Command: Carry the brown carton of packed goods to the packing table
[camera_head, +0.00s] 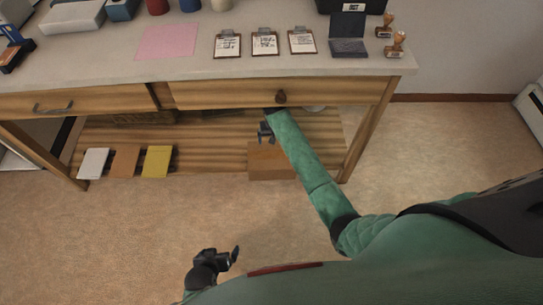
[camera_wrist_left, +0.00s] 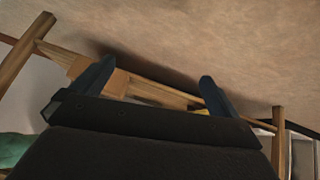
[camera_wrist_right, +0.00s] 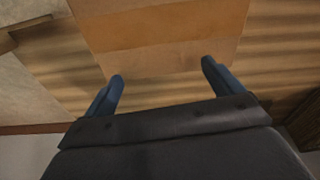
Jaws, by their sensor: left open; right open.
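The brown carton (camera_head: 271,163) sits on the low slatted shelf under the wooden table (camera_head: 115,68), at the right end of the shelf. My right gripper (camera_head: 265,132) is under the tabletop, just above and behind the carton, partly hidden by my own forearm. In the right wrist view, the carton's top (camera_wrist_right: 160,32), with a darker tape band, lies just past the two open fingers (camera_wrist_right: 163,82); nothing is between them. My left gripper (camera_head: 228,257) is open and empty over the floor, in front of the table and apart from it. I cannot tell whether this table is the packing table.
The shelf also holds white, brown and yellow items (camera_head: 126,162) at its left. The tabletop carries clipboards (camera_head: 265,43), a pink sheet (camera_head: 168,41), stamps (camera_head: 396,45) and a dark stamp-pad case (camera_head: 348,36). A table leg (camera_head: 364,130) stands right of the carton. The floor in front is clear.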

